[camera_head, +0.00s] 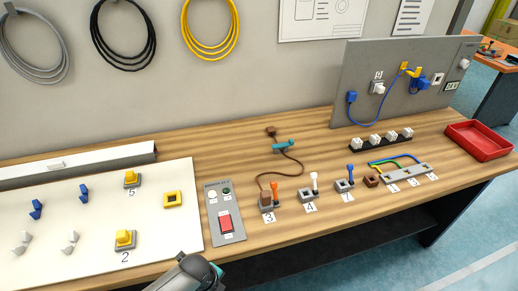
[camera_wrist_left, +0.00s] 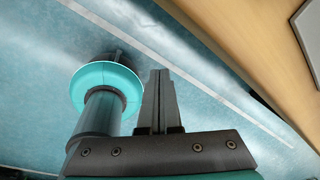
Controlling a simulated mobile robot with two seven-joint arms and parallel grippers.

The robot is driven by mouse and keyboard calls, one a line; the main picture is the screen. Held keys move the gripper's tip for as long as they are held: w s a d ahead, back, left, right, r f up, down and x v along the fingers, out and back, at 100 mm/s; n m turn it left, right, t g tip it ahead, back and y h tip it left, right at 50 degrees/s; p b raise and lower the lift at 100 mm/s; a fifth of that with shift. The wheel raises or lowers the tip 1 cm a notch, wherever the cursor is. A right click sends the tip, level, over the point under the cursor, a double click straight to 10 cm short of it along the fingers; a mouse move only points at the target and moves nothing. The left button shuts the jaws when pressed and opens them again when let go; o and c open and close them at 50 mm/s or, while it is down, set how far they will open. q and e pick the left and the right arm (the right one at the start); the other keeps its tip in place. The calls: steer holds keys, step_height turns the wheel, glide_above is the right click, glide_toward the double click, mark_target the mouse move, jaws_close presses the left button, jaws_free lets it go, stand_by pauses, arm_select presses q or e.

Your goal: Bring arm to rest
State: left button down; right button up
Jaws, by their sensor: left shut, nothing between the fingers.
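My left arm (camera_head: 190,275) shows at the bottom of the head view, in front of the table's front edge. Its fingers are not clear in that view. In the left wrist view my left gripper (camera_wrist_left: 160,75) has its two fingers together, with nothing between them. It points over the blue floor, beside the wooden table edge at the right of that view, and touches nothing. My right gripper is in neither view.
The wooden table (camera_head: 270,230) holds a white panel (camera_head: 60,240) with yellow and blue parts, a grey control box (camera_head: 226,212), several levers, a red tray (camera_head: 478,141) and an upright grey board (camera_head: 350,80). Blue floor (camera_wrist_left: 40,60) lies clear in front.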

arm_select(q)
steer(key=s+a+f+n+b, duration=0.3)
steer(key=s+f+n, duration=0.3)
steer(key=f, duration=0.3)
steer(key=s+a+f+n+b, duration=0.2)
steer(key=s+f+n+b, duration=0.2)
steer(key=s+f+n, duration=0.4)
steer(key=s+a+f+n+b, duration=0.1)
steer(key=s+f+n, duration=0.3)
steer(key=s, duration=0.4)
steer(key=s+a+f+n+y+b, duration=0.1)
steer(key=s+f+n+b, duration=0.2)
steer(key=s+f, duration=0.3)
steer(key=shift+s+a+f+n+g+b, duration=0.15)
steer(key=shift+s+n+g+b, duration=0.2)
steer(key=shift+s+n, duration=0.4)
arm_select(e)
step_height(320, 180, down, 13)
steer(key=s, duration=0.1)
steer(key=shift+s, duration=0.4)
arm_select(q)
steer(key=shift+s, duration=0.15)
